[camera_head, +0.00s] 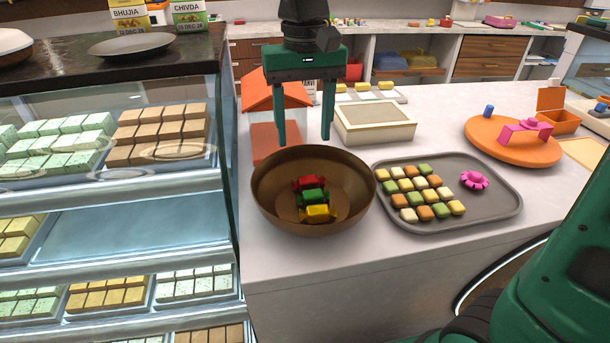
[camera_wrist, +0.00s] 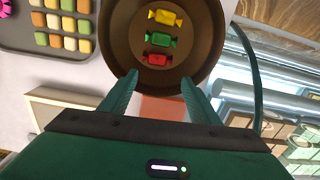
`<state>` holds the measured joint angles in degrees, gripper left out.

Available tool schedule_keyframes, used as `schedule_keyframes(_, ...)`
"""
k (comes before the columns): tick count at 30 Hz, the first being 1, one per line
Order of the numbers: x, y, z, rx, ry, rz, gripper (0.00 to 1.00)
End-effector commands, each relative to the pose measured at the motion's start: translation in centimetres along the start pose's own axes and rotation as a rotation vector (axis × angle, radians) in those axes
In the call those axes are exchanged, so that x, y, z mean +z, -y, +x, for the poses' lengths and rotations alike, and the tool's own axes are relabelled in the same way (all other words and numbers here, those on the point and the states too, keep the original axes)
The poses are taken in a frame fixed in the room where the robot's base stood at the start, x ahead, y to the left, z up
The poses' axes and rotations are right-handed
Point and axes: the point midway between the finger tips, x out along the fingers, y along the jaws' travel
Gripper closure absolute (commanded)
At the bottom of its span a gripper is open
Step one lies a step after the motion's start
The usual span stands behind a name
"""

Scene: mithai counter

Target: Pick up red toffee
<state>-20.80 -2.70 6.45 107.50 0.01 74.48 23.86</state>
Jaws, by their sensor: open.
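A red toffee (camera_head: 308,183) lies in a brown bowl (camera_head: 262,205) on the counter, at the far side of a row with a green toffee (camera_head: 313,196) and a yellow toffee (camera_head: 318,213). In the wrist view the red toffee (camera_wrist: 157,59) is the one nearest my gripper, with the green toffee (camera_wrist: 158,39) and yellow toffee (camera_wrist: 165,18) beyond it. My gripper (camera_head: 304,142) is open and empty, pointing down above the bowl's far side. In the wrist view its fingertips (camera_wrist: 160,75) are spread to either side of the red toffee's line, apart from it.
A grey tray (camera_head: 505,205) of sweets with a pink ring-shaped item (camera_head: 474,180) stands right of the bowl. A cream box (camera_head: 375,123) and an orange-roofed house-shaped box (camera_head: 270,95) stand behind. A glass sweets case (camera_head: 110,200) is at left. The counter front is clear.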

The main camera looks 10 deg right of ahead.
Motion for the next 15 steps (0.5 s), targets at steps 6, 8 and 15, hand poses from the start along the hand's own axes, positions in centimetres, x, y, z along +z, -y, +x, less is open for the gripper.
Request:
schedule_keyframes(6,0.1,-0.1,3.4,0.002,0.004,0.0,0.44)
schedule_keyframes(8,0.1,-0.1,4.0,0.002,0.003,0.001,0.44)
schedule_keyframes(15,0.3,-0.3,5.5,0.002,0.002,0.001,0.44)
